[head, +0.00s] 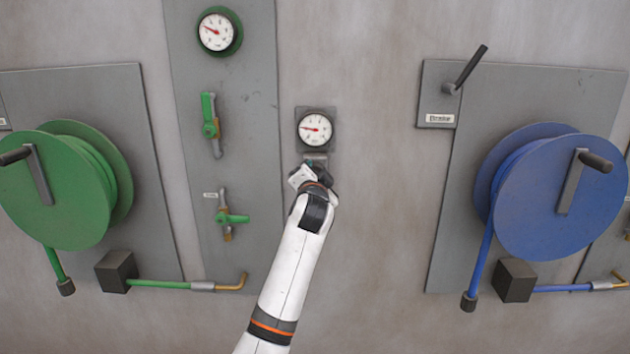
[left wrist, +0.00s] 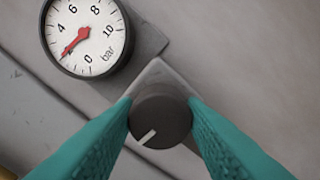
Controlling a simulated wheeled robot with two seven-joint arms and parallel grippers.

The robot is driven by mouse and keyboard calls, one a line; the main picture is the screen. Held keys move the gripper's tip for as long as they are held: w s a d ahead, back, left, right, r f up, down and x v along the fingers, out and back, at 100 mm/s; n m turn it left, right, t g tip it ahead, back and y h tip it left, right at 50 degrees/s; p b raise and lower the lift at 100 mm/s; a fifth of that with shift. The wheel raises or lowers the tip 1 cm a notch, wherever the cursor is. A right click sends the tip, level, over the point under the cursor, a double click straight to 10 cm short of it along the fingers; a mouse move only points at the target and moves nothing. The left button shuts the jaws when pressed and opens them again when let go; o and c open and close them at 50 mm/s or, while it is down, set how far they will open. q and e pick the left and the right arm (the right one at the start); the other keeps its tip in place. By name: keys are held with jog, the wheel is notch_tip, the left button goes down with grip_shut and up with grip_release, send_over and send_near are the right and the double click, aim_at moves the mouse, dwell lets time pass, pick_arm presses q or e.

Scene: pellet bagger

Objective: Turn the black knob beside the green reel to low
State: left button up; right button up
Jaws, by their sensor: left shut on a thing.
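The black knob (left wrist: 160,112) is round, with a white line pointing to the lower left in the left wrist view. It sits on a small grey plate (left wrist: 157,72). My left gripper's teal fingers stand on both sides of the knob and are shut on it. In the head view my left gripper (head: 317,173) is at the wall below a black-rimmed gauge (head: 314,129) and hides the knob. The gauge also shows in the left wrist view (left wrist: 86,34), its red needle near 2 bar. The green reel (head: 55,190) is at the left. My right gripper is not in view.
A grey panel left of my left gripper carries a green-rimmed gauge (head: 217,32) and two green-handled valves (head: 210,128) (head: 232,218). A blue reel (head: 560,190) and a black lever (head: 470,68) are at the right. The wall between my left gripper and the lever is bare.

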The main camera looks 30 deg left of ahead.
pick_arm(q)
jog(key=shift+f+n+b, duration=0.2)
jog(key=shift+n+b, duration=1.1)
jog(key=shift+n, duration=3.5)
jog(key=o, duration=1)
jog(key=shift+r, duration=0.1)
jog(key=shift+b+v, duration=1.65)
jog(key=shift+v, duration=4.35)
